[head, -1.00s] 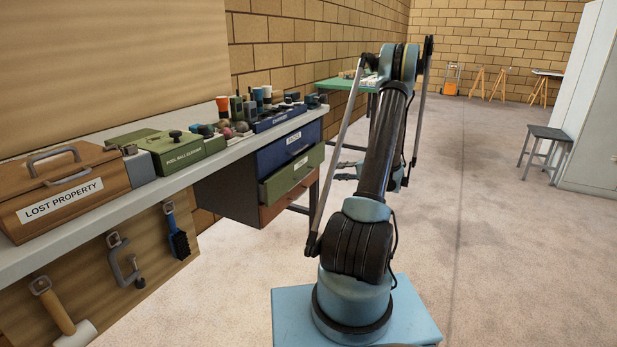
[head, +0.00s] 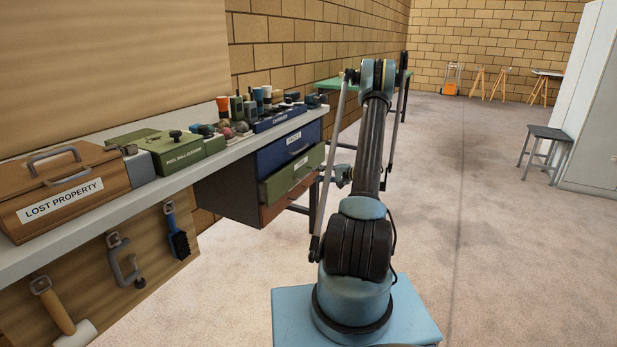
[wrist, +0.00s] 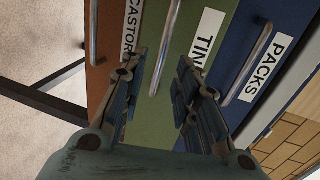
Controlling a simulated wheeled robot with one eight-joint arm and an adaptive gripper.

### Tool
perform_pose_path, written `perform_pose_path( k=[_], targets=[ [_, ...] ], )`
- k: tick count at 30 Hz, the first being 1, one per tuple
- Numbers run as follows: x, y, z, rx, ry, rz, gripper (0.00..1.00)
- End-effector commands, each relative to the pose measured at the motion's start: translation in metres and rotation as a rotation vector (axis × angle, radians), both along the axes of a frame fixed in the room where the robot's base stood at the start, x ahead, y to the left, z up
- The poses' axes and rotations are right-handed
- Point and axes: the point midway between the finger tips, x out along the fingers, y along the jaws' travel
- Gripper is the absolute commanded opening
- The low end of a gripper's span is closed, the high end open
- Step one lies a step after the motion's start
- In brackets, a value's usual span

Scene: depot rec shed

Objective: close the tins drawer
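The tins drawer (head: 290,178) is the green middle drawer of the cabinet under the bench. Its front stands out past the blue drawer above it, so it is partly open. In the wrist view its green front (wrist: 160,115), with a "TIN…" label and a metal bar handle (wrist: 166,42), faces me. My gripper (wrist: 163,75) is open, with one finger on each side of the green front's middle. The handle shows between and beyond the fingertips; I cannot tell whether they touch anything. In the head view my arm hides most of the gripper.
The blue packs drawer (head: 290,148) above and the brown castors drawer (head: 273,211) below look pushed in. The grey bench top (head: 90,212) holds a lost property box (head: 65,190) and several small items. Open floor (head: 510,260) lies to the right.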

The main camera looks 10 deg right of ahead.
Motion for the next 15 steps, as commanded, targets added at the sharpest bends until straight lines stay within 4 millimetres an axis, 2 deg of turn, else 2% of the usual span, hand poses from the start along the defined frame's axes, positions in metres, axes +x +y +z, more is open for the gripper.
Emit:
perform_pose_path(
  k=[6,15],
  targets=[
    [0.020,0.029,-0.007,0.000,0.000,0.003,0.29],
    [0.034,0.047,-0.012,0.000,-0.001,0.001,0.29]
  ],
)
